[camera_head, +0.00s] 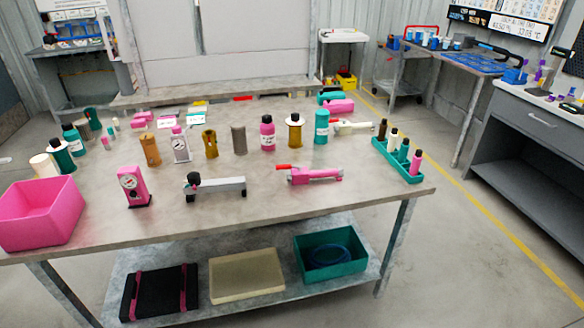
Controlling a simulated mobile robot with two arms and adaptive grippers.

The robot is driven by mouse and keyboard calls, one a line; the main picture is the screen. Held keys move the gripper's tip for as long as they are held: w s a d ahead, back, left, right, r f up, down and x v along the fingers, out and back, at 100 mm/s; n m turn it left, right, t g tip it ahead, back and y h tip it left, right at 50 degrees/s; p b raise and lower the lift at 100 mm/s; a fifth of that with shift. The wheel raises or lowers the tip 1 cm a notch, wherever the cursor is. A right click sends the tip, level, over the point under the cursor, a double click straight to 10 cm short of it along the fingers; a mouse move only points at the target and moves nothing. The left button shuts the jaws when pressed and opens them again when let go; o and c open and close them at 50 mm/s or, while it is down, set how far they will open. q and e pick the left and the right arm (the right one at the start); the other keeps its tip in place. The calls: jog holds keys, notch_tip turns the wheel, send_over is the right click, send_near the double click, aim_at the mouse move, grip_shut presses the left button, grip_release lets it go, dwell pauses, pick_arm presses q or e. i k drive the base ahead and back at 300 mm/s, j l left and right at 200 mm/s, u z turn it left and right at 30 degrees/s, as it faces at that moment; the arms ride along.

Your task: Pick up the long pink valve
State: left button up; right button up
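A long pink valve (317,175) lies on its side on the grey table (240,215), toward the right of the front half. It has a red lever at its left end. A long grey valve-like part (222,187) with a dark knob lies to its left. A cream valve-like part (352,127) with a small red piece lies farther back on the right. Neither of my grippers shows in the head view.
A pink bin (40,214) stands at the left edge, and a pink gauge (133,187) stands front left. Several bottles and cylinders stand behind the valve. A teal tray (392,160) with several small bottles is at the right edge. The table around the valve's front is clear.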

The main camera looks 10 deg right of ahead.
aim_at(297, 178)
jog(key=i+l, duration=1.35)
